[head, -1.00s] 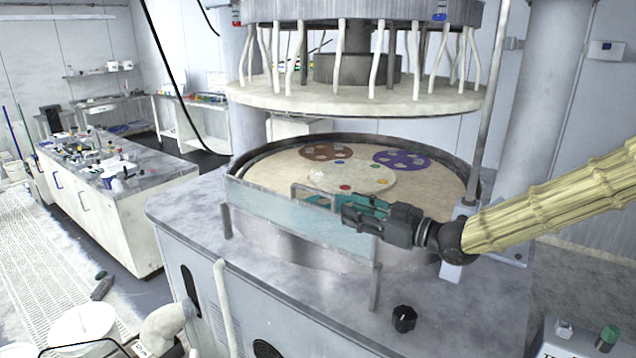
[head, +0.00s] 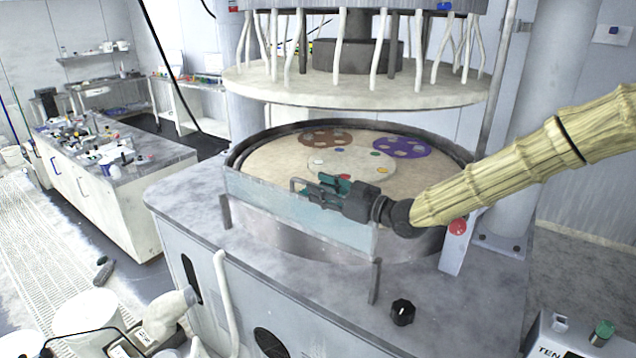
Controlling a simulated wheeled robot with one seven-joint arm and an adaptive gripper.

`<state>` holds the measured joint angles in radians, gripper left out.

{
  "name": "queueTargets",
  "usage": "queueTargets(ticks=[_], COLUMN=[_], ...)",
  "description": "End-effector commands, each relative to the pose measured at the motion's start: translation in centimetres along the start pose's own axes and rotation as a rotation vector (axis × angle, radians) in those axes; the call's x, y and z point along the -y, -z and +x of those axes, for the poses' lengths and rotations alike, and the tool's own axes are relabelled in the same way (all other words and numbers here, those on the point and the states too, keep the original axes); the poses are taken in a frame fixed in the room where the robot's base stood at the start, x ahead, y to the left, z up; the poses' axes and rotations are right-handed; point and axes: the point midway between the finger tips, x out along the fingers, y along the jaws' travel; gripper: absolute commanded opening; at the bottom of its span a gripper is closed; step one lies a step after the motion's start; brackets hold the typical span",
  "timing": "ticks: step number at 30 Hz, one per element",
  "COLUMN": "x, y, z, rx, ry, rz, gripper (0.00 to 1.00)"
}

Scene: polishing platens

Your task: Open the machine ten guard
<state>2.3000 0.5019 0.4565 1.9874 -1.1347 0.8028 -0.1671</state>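The guard is a low, clear bluish panel (head: 262,212) that stands upright along the front of the round polishing platen (head: 270,166). A grey bar handle (head: 297,182) rises at its top edge. My gripper (head: 316,188) comes in from the right at the top of the panel, pointing left, with its fingertips close to the handle. Its teal finger and dark finger look spread apart. I cannot tell whether either finger touches the handle, as the gripper hides part of it.
A brown disc (head: 326,138) and a purple disc (head: 401,148) lie on the platen. A pale upper plate (head: 355,88) hangs above. A black knob (head: 402,312) and a red button (head: 458,227) are nearby. A control box marked TEN (head: 552,348) stands lower right.

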Motion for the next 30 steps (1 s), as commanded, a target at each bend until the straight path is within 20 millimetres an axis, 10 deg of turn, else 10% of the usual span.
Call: queueTargets(ticks=[15, 21, 30], x=[0.0, 0.0, 0.0], y=[0.0, 0.0, -0.1], z=[1.6, 1.6, 1.5], rx=[-0.001, -0.001, 0.001], ry=[0.0, 0.0, 0.0], rz=[0.001, 0.001, 0.0], gripper=[0.34, 0.01, 0.0])
